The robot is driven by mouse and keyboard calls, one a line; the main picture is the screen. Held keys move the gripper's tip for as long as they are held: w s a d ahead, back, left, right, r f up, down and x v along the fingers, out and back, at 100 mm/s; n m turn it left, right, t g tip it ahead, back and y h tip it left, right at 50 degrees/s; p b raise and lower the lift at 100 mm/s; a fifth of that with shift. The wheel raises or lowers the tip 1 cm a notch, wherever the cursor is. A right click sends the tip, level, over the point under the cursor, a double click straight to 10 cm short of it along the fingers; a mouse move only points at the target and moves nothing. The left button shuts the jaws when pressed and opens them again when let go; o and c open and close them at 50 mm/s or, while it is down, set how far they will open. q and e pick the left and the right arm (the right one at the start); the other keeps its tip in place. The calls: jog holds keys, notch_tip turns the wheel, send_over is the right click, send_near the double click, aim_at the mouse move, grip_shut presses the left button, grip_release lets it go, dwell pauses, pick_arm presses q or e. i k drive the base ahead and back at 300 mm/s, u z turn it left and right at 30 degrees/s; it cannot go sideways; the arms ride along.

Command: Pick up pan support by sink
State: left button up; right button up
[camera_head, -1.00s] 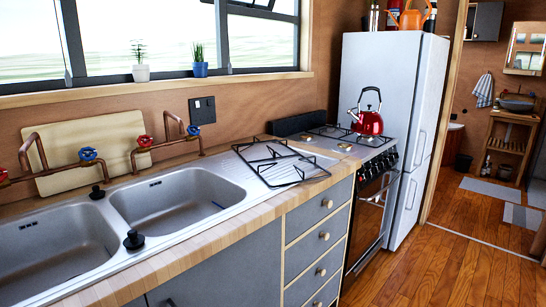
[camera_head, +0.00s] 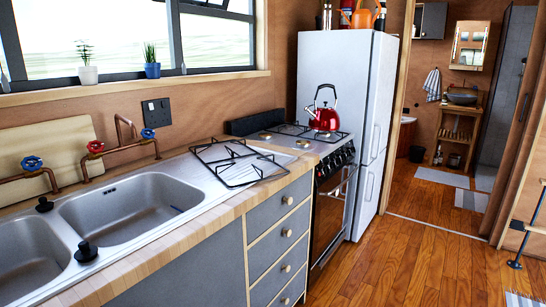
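The pan support (camera_head: 238,162) is a black wire grate. It lies on the counter between the sink and the stove, partly over the sink's ribbed drainer. The sink (camera_head: 127,205) is a grey double basin at the left, with copper pipes and red and blue tap handles behind it. Neither of my grippers shows in the head view.
The stove (camera_head: 285,138) has a red kettle (camera_head: 325,117) on it. A white fridge (camera_head: 345,90) stands beyond. A wooden counter edge and grey drawers (camera_head: 288,225) face an open wooden floor (camera_head: 390,250) at the right. A doorway opens at the back right.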

aim_at(233, 155)
jog(key=z, duration=1.05)
jog(key=i, duration=3.1)
jog(key=u, duration=3.95)
